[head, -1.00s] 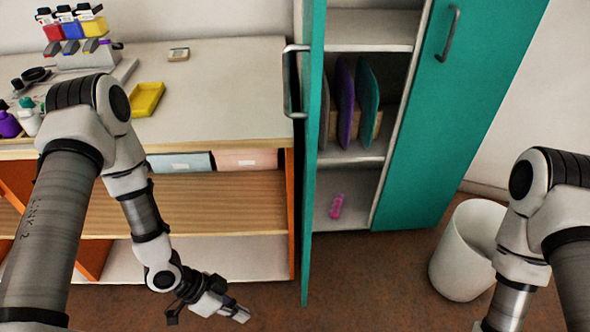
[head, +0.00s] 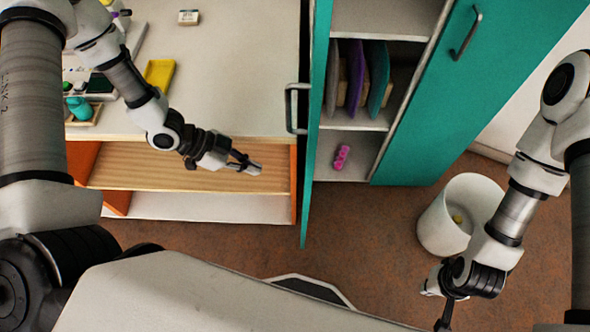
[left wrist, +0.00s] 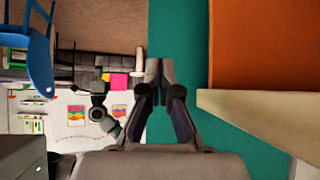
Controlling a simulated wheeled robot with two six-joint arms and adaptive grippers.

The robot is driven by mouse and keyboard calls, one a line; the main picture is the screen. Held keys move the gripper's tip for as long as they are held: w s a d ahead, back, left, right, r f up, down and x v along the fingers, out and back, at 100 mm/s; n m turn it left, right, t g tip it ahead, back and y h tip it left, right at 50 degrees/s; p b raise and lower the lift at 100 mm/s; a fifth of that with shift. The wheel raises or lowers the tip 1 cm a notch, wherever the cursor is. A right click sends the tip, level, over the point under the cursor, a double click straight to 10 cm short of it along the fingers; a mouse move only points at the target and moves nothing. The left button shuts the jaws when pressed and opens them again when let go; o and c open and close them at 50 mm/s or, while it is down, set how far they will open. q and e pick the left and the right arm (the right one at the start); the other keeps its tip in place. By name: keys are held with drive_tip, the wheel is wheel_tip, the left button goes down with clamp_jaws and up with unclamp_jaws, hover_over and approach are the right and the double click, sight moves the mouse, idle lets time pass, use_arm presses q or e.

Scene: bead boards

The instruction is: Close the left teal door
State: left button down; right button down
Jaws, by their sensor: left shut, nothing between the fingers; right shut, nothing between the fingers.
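The left teal door (head: 316,150) stands open, seen almost edge-on in the head view, with its grey handle (head: 291,108) on the left face. The cabinet interior shows to its right. My left gripper (head: 257,168) is shut and empty, left of the door and in front of the desk's shelf, apart from the door in the head view. In the left wrist view, the closed fingertips (left wrist: 160,72) are in front of the teal door surface (left wrist: 183,30); the gap is hard to judge. My right gripper (head: 443,318) is low at right, shut, away from the door.
The cabinet shelves hold upright boards (head: 355,80) and a pink item (head: 341,157). A white bin (head: 440,225) stands on the floor at right. The desk (head: 230,80) is left of the door. Floor below is open.

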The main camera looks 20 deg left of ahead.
use_arm(q)
drive_tip(key=d+r+x, duration=0.1)
drive_tip(key=x, duration=1)
drive_tip(key=shift+w+d+r, duration=0.3)
drive_tip(key=shift+w+d, duration=0.05)
drive_tip(key=shift+w, duration=0.1)
